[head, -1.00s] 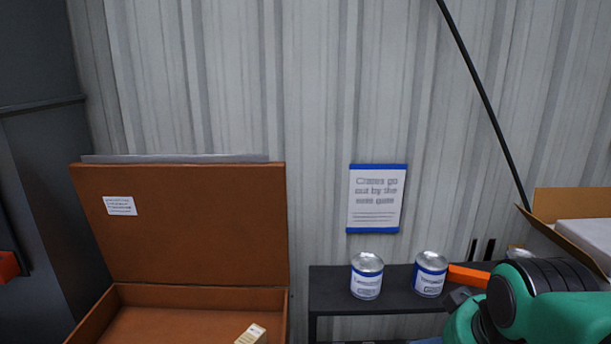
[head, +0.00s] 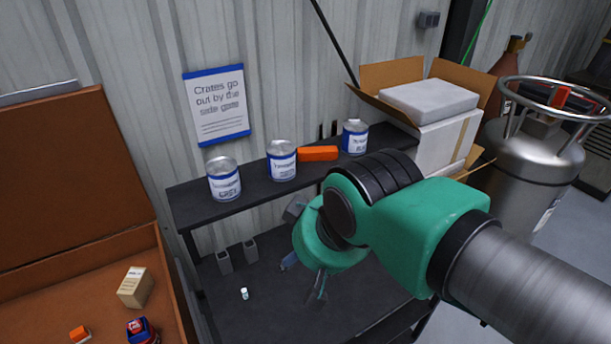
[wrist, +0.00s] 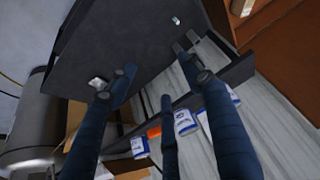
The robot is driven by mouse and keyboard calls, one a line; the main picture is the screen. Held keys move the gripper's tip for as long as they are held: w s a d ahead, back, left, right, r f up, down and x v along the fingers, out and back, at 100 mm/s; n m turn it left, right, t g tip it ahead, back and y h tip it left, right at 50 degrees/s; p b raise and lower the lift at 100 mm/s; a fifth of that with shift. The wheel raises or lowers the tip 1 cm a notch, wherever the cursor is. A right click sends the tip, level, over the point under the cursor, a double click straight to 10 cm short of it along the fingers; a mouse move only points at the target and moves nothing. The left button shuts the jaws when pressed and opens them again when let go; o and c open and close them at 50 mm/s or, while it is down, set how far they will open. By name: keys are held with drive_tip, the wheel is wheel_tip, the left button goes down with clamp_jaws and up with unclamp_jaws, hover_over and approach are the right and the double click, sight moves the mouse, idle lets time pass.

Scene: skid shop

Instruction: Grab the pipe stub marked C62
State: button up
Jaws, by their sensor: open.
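No C62 marking is readable in either view, so I cannot tell which piece is the stub. A small pale cylinder (head: 244,293) stands on the lower shelf (head: 262,318); it also shows in the wrist view (wrist: 176,20). Two grey upright pieces (head: 224,262) stand behind it. In the wrist view a small whitish piece (wrist: 97,83) lies on the dark surface by my left finger. My gripper (head: 318,288) is open and empty above the lower shelf, right of the cylinder. Its dark blue fingers are spread in the wrist view (wrist: 158,75). My arm hides part of the shelf.
The upper shelf (head: 185,204) holds several labelled cans (head: 223,180) and an orange block (head: 318,154), above the lower shelf. An open brown case (head: 174,290) is at left. A carton (head: 420,134) and a steel tank (head: 530,160) stand at right.

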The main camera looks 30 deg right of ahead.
drive_tip(key=w+d+f+m+g+h+p, duration=0.1)
drive_tip(key=w+d+f+m+g, duration=0.1)
drive_tip(key=w+d+m, duration=0.7)
drive_tip(key=w+d+f+m+g+p, duration=0.1)
drive_tip(key=w+d+f+m, duration=0.2)
drive_tip(key=w+d+m, duration=0.55)
drive_tip(key=w+d+f+m+g, duration=0.1)
drive_tip(key=d+f+m, duration=0.5)
drive_tip(key=d+f, duration=0.3)
drive_tip(key=w+d+f+m+g+y, duration=0.1)
drive_tip(key=d+f+m, duration=0.5)
drive_tip(key=d, duration=1.2)
wheel_tip(320, 180, down, 5)
drive_tip(key=shift+r+g+p, duration=0.2)
drive_tip(key=shift+g+p, duration=0.1)
drive_tip(key=shift+p, duration=0.1)
drive_tip(key=shift+w, duration=0.1)
drive_tip(key=shift+f+b, duration=0.5)
drive_tip(key=shift+f, duration=3.8)
